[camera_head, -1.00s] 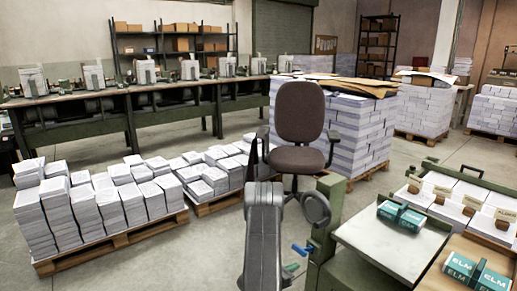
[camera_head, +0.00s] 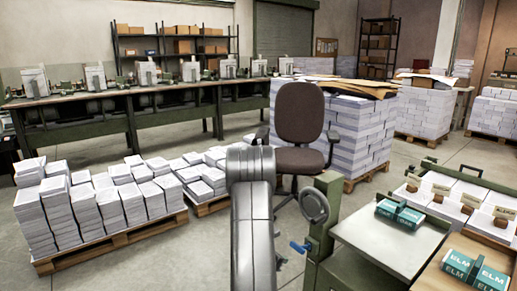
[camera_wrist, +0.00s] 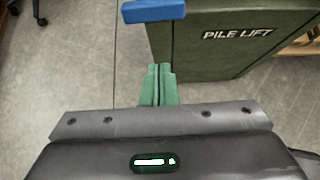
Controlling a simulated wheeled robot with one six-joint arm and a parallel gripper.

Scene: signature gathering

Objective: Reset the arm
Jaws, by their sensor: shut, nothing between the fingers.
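My arm (camera_head: 252,215) rises in the lower middle of the head view, in front of the office chair. My gripper (camera_wrist: 159,70) shows in the wrist view with its two green fingers together and nothing between them. In that view the fingers point towards the green pile lift (camera_wrist: 235,40), with a blue handle (camera_wrist: 153,11) beyond the tips. I cannot tell whether they touch the lift. In the head view the gripper's fingers are hidden, and the blue handle (camera_head: 300,247) is right of my arm.
A green machine with a handwheel (camera_head: 315,205) and a grey-topped table (camera_head: 390,245) stand close on the right. An office chair (camera_head: 299,112) is just beyond my arm. Paper stacks on a pallet (camera_head: 110,243) lie left. Open floor (camera_head: 150,268) shows at front left.

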